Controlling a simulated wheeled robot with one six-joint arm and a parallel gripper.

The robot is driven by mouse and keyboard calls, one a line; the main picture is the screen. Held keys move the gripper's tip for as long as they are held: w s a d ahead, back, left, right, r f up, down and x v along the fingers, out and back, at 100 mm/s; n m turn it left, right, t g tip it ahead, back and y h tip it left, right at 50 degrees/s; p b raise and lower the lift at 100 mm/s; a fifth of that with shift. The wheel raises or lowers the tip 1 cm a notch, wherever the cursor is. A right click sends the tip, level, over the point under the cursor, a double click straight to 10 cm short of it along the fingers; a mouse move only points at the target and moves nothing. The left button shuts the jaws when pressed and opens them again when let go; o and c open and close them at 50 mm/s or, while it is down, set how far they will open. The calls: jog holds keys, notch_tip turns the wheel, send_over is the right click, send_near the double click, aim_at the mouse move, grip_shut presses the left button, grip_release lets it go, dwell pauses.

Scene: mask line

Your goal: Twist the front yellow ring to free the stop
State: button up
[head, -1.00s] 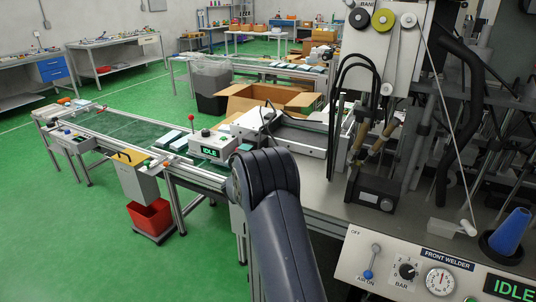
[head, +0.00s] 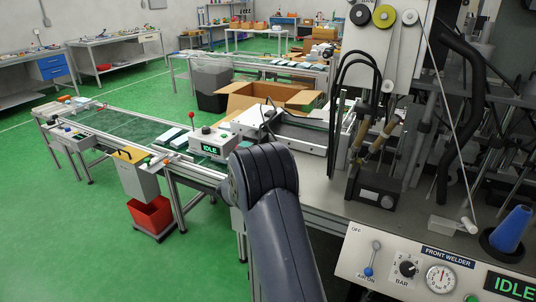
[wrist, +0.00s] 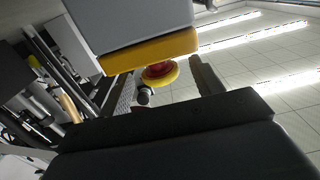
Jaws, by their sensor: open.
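In the wrist view, a yellow ring (wrist: 171,78) sits around a red stop button (wrist: 158,69), just below a grey box with a yellow lower face (wrist: 150,50). A small dark round-ended part is beside the ring at its lower left. My gripper (wrist: 164,84) is open, with one finger to the left of the ring and one to the right. The ring appears between the fingers; I cannot tell whether either finger touches it. In the head view only my dark arm shows; my gripper, the ring and the stop are not visible there.
The front welder panel (head: 415,270) with a lever, knob and gauge stands at right. A blue cone (head: 511,230) stands on the bench above it. The conveyor (head: 130,130), a cardboard box (head: 245,98) and a red bin (head: 150,216) lie left. Green floor is clear at left.

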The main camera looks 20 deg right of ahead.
jog(key=v, duration=0.8)
jog(key=shift+b, duration=0.35)
jog(key=p+x, duration=0.1)
jog(key=x, duration=0.9)
jog(key=shift+w+d, duration=0.2)
jog(key=shift+d, duration=0.05)
jog(key=shift+s+a, duration=0.1)
jog(key=shift+a, duration=0.05)
